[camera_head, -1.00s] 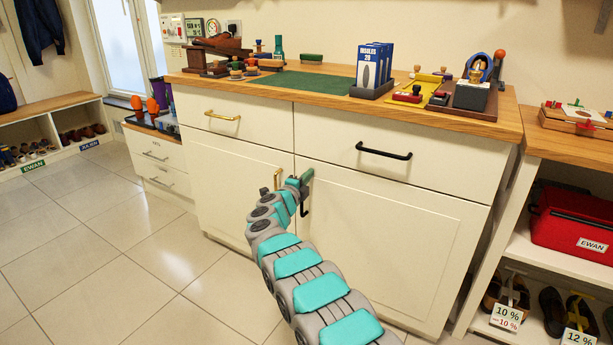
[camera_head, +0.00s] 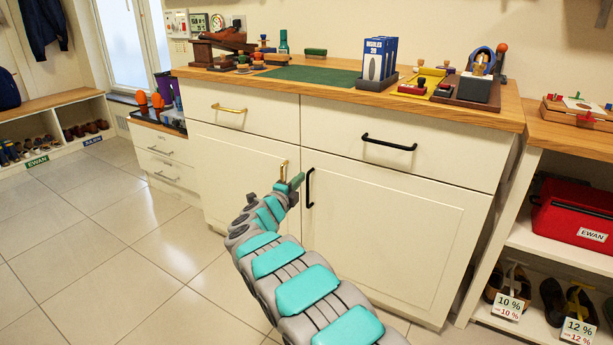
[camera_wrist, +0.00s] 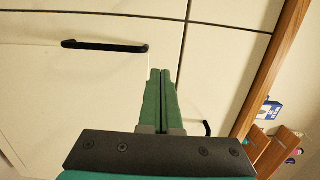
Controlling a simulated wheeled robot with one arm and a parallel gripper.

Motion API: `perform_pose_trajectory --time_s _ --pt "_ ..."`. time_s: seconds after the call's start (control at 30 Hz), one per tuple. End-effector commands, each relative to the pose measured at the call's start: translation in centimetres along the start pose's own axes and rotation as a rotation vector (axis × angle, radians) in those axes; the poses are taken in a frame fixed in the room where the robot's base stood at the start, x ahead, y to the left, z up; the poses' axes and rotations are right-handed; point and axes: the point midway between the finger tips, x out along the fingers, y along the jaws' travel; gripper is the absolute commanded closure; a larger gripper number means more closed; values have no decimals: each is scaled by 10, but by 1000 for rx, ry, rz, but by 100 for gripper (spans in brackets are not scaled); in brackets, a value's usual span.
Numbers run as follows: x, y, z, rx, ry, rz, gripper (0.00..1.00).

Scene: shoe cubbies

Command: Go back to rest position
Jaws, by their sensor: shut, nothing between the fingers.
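My gripper (camera_head: 298,181) is in front of the white cabinet (camera_head: 375,235), near the middle gap between its two lower doors. In the wrist view my gripper (camera_wrist: 161,72) shows two green fingers pressed together with nothing between them. The fingertips are beside the brass handle (camera_head: 283,170) of the left door and the black handle (camera_head: 309,188) of the right door. I cannot tell whether they touch the cabinet. Both lower doors and the drawers above look closed.
The wooden counter (camera_head: 430,102) holds a green mat (camera_head: 310,76), blue boxes (camera_head: 378,58) and small shoe-care items. An open shelf at right holds a red case (camera_head: 575,212) and tagged shoes (camera_head: 510,290). The tiled floor (camera_head: 90,250) at left is clear.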

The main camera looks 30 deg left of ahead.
Motion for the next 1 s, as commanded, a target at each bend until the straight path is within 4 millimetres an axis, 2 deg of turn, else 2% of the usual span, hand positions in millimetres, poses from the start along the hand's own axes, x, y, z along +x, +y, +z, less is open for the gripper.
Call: perform_pose_trajectory --time_s 0.1,0.23,0.4,0.57,0.67,0.77,0.9,1.0 --pt "-20 1 3 -1 -2 0 100" --pt "-35 1 5 -2 -3 1 100" --pt "-44 0 6 0 -3 0 100" --pt "-44 0 6 0 -2 1 100" --pt "-38 -7 1 -12 -10 -1 100" --pt "-24 -24 -12 -56 -43 2 100" --pt "3 -61 -45 -164 -116 15 100" --pt "15 -80 -74 -261 -178 42 100"
